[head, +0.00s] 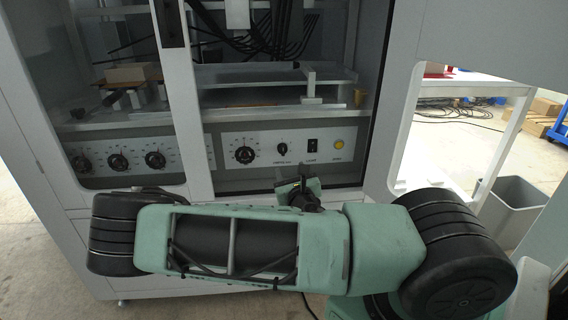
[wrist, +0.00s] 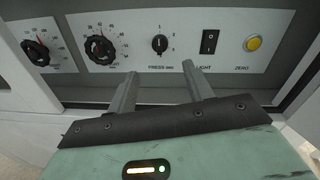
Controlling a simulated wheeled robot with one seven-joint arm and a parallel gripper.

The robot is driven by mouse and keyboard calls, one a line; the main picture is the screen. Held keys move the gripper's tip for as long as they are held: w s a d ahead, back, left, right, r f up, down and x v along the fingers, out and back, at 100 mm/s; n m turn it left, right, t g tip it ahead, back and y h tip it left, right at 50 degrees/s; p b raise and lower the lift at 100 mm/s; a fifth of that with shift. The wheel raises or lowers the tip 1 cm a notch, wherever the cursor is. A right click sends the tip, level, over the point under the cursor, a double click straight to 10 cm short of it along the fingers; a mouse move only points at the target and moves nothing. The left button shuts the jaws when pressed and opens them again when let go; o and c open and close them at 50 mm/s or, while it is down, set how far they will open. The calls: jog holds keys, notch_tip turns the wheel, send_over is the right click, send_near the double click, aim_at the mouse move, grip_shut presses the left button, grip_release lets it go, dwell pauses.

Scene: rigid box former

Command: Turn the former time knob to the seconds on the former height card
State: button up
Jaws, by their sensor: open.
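A small black knob (wrist: 160,44) with a few numbers around it and a label that starts with PRESS sits on the grey control panel (wrist: 185,25). It also shows in the head view (head: 281,149). My gripper (wrist: 159,72) is open and empty, its two fingers pointing at the panel just below this knob, with nothing between them. In the head view my gripper (head: 303,178) is partly hidden by my own arm. I cannot make out a height card in either view.
Larger dial knobs sit left of the small knob, the nearest one (wrist: 100,49) close by. A black light switch (wrist: 209,41) and a yellow zero button (wrist: 254,43) are to its right. The cabinet's frame post (head: 187,110) stands left of the gripper. A grey bin (head: 512,205) is at right.

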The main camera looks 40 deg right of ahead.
aim_at(284, 152)
jog(key=b+x, duration=0.4)
jog(key=x, duration=0.7)
jog(key=shift+d+r, duration=0.1)
jog(key=c, duration=1)
